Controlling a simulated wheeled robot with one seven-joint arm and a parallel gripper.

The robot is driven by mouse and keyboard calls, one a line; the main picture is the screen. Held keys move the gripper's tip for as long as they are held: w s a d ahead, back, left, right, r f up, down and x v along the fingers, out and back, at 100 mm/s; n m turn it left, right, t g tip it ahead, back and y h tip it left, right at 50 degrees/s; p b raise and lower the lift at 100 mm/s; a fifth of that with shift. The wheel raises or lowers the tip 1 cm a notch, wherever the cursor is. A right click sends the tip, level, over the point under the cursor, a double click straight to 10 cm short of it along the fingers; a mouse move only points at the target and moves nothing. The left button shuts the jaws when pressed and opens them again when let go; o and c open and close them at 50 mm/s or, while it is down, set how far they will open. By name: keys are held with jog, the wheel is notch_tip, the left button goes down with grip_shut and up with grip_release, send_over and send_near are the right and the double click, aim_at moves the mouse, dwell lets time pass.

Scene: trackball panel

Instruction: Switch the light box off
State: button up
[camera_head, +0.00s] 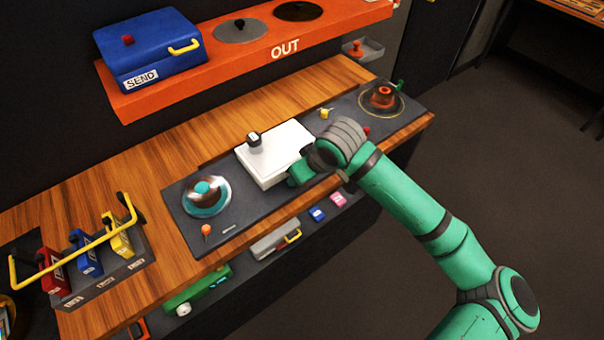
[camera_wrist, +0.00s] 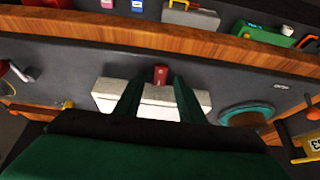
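The light box appears to be the white flat box (camera_head: 273,155) on the dark panel in the head view, with a small dark knob-like thing (camera_head: 253,139) on top. In the wrist view the white box (camera_wrist: 106,98) lies beyond and below my fingers. A small red block, perhaps its switch (camera_wrist: 160,75), stands at the box's edge towards the counter front. My gripper (camera_wrist: 158,79) is open, one green finger on each side of the red block, with visible gaps. In the head view my gripper (camera_head: 298,174) is at the box's front right; its fingertips and the red block are hidden.
A teal-ringed ball (camera_head: 206,196) sits left on the panel, and a red-orange knob (camera_head: 382,96) right. The orange OUT shelf (camera_head: 230,55) with a blue SEND box (camera_head: 150,50) overhangs behind. Yellow-handled blocks (camera_head: 85,255) stand at left. A lower shelf holds several items.

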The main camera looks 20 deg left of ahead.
jog(key=v, duration=1.1)
dwell(0.5)
